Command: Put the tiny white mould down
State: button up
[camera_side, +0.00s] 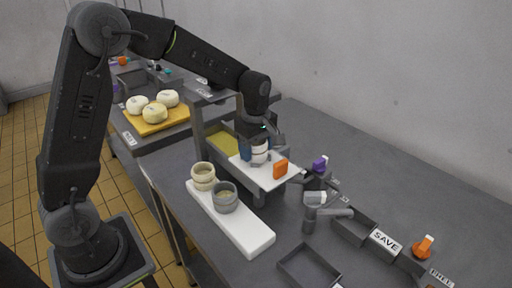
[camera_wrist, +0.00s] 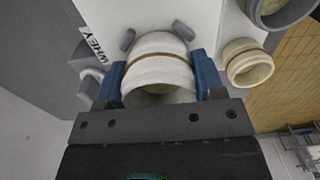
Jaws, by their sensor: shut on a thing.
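The tiny white mould (camera_wrist: 160,82) is a small white ring with a brown band. It also shows in the side view (camera_side: 259,155), at the end of my arm. My gripper (camera_wrist: 160,62) is shut on it, with one blue finger on each side. In the side view my gripper (camera_side: 258,148) is low over a white board (camera_side: 270,180) with an orange block (camera_side: 281,169) at its right edge. The mould looks upright. I cannot tell whether its underside touches the board. Two small grey pegs stand just beyond the mould in the wrist view.
A cream mould (camera_side: 203,174) and a grey mould (camera_side: 225,198) stand on a long white board (camera_side: 246,232) in front. The back of the bench is clear.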

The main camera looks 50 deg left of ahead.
jog(key=shift+f, duration=0.1)
jog(key=o, duration=1)
jog(key=shift+c, duration=0.2)
notch_tip(320, 180, up, 12)
jog(key=r, duration=0.1)
jog(key=s+d+m+t, duration=0.2)
jog(key=s+m, duration=0.7)
jog(key=s, duration=0.2)
jog(key=s+d+m+t, duration=0.2)
jog(key=s+m+t, duration=0.1)
jog(key=s+m, duration=0.6)
jog(key=s, duration=0.2)
jog(key=shift+s+f+t, duration=0.3)
jog(key=shift+s+f, duration=0.05)
